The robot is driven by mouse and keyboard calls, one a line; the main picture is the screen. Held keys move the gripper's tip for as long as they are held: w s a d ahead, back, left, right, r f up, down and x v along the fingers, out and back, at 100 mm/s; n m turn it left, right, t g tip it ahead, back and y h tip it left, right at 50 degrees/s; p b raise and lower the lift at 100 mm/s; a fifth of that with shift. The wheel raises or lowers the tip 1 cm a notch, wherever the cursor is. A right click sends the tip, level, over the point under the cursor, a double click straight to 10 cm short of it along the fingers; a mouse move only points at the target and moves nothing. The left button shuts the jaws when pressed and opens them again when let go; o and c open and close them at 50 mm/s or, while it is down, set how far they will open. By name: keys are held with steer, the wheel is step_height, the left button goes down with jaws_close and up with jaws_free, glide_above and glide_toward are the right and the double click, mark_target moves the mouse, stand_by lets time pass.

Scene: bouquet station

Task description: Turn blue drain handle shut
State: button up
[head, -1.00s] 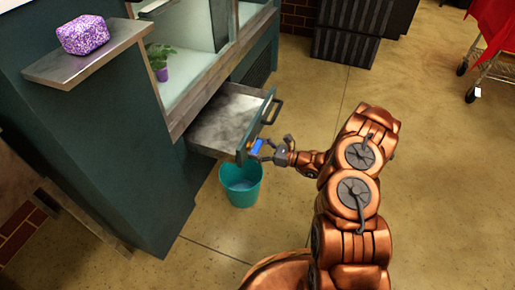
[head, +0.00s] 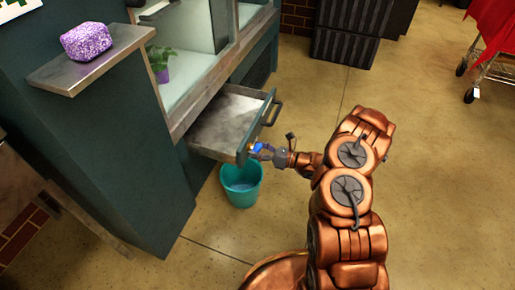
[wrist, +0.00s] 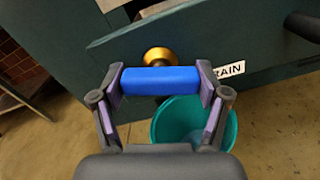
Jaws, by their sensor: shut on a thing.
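The blue drain handle (wrist: 160,80) shows in the wrist view as a horizontal bar in front of a round brass fitting (wrist: 159,57) on the dark green drawer front. My gripper (wrist: 161,82) is shut on it, with one fingertip at each end of the bar. In the head view my gripper (head: 262,151) is at the drawer's front, and the handle is mostly hidden by the fingers. A white label (wrist: 229,69) reading "RAIN", its start covered by a finger, is right of the handle.
A teal bucket (head: 240,193) with bluish contents stands on the floor below the handle. The metal drawer (head: 222,125) is pulled open, with a dark pull bar (head: 274,112). A purple glittery block (head: 86,41) sits on a side shelf.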

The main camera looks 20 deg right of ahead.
steer(key=m, duration=0.3)
steer(key=shift+m, duration=0.4)
steer(key=m, duration=0.3)
steer(key=shift+m+p, duration=0.3)
steer(key=m, duration=0.6)
steer(key=shift+a+m, duration=0.1)
steer(key=shift+m, duration=0.2)
steer(key=o, duration=1.2)
steer(key=shift+c, duration=0.2)
steer(key=v, duration=1.2)
